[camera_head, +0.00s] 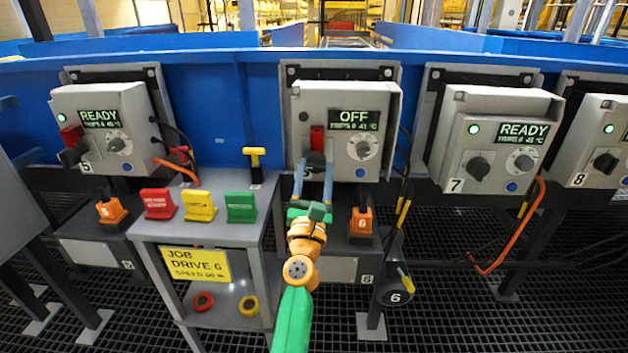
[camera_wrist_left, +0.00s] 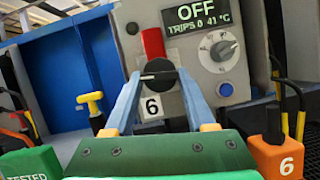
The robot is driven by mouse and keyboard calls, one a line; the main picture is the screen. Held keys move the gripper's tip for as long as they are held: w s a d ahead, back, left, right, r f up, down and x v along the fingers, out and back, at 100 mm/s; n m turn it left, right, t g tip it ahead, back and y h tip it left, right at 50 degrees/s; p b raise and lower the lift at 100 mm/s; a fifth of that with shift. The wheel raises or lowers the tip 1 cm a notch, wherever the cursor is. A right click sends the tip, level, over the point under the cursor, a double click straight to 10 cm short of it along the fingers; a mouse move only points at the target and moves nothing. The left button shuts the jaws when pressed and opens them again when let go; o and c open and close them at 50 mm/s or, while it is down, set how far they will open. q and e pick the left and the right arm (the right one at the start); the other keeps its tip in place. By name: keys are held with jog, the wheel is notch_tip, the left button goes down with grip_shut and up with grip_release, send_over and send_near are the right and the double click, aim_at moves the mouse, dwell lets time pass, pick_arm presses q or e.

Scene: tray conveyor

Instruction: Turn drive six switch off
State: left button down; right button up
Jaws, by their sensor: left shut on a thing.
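The grey drive six box (camera_head: 389,136) is mounted in the middle of the blue wall in the head view, and its display (camera_head: 354,119) reads OFF. Its black rotary switch (camera_wrist_left: 158,75), with a red piece (camera_wrist_left: 153,42) above it, shows in the left wrist view over the label 6 (camera_wrist_left: 152,107). My left gripper (camera_head: 314,165) is in front of this switch, with its two blue fingers shut on the knob from either side. The fingertips partly hide the knob in the head view. My right gripper is in neither view.
Drive boxes 5 (camera_head: 92,108), 7 (camera_head: 492,136) and 8 (camera_head: 597,140) stand to the sides, their displays lit. A grey stand (camera_head: 205,232) at the left holds red, yellow and green blocks and a JOB DRIVE 6 sign (camera_head: 196,264). An orange block marked 6 (camera_head: 361,222) sits right of my arm.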

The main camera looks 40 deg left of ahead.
pick_arm(q)
jog(key=n+y+b, duration=0.1)
jog(key=n, duration=0.1)
jog(key=shift+f+n+g, duration=0.1)
jog(key=shift+n+g, duration=0.2)
jog(key=shift+g, duration=0.1)
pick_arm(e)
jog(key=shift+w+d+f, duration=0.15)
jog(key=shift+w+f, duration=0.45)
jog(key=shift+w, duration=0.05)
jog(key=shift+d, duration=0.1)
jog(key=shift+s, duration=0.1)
pick_arm(q)
jog(key=shift+c, duration=1.2)
grip_release()
jog(key=shift+d, duration=0.1)
